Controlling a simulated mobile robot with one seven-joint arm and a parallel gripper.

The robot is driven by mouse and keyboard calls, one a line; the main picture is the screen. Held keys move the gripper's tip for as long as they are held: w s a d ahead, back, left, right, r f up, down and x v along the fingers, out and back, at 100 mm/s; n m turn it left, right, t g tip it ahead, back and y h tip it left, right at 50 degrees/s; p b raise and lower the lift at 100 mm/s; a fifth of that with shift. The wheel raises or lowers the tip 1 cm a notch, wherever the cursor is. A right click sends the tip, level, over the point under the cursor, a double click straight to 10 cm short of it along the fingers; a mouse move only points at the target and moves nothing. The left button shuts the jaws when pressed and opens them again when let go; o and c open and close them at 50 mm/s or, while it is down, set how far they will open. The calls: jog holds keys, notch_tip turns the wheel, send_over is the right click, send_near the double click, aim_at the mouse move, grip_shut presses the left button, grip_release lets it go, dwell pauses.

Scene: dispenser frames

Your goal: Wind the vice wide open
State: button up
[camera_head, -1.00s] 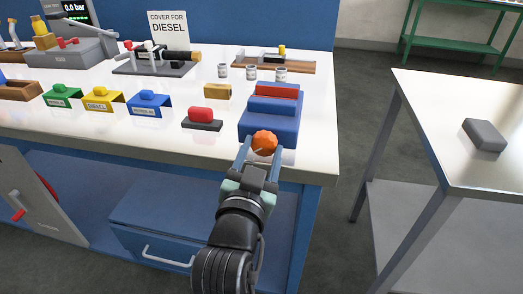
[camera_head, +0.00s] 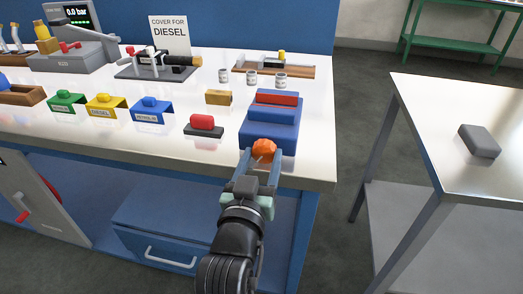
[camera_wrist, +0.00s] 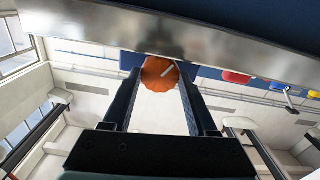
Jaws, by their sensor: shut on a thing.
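The vice is a blue block (camera_head: 283,115) with a red jaw strip (camera_head: 277,98) on top, at the front right corner of the white bench. An orange ribbed knob (camera_head: 264,146) sits on its front face, over the bench edge. My gripper (camera_head: 263,158) is shut on the orange knob, one finger on each side. In the wrist view the knob (camera_wrist: 159,73) sits between the fingertips, with a pale line across it. The gap between the vice jaws is hard to judge from here.
On the bench stand a red-topped block (camera_head: 204,125), a tan block (camera_head: 218,98), several small jars and coloured covers (camera_head: 149,112). A blue drawer (camera_head: 160,232) is below the bench edge. A side table (camera_head: 473,95) holding a grey block (camera_head: 480,141) stands right, across a floor gap.

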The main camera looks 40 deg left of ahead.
jog(key=n+p, duration=0.3)
jog(key=n, duration=0.1)
jog(key=shift+n, duration=0.4)
dwell(0.4)
jog(key=o, duration=1.4)
jog(key=shift+c, duration=0.2)
jog(key=shift+f, duration=0.1)
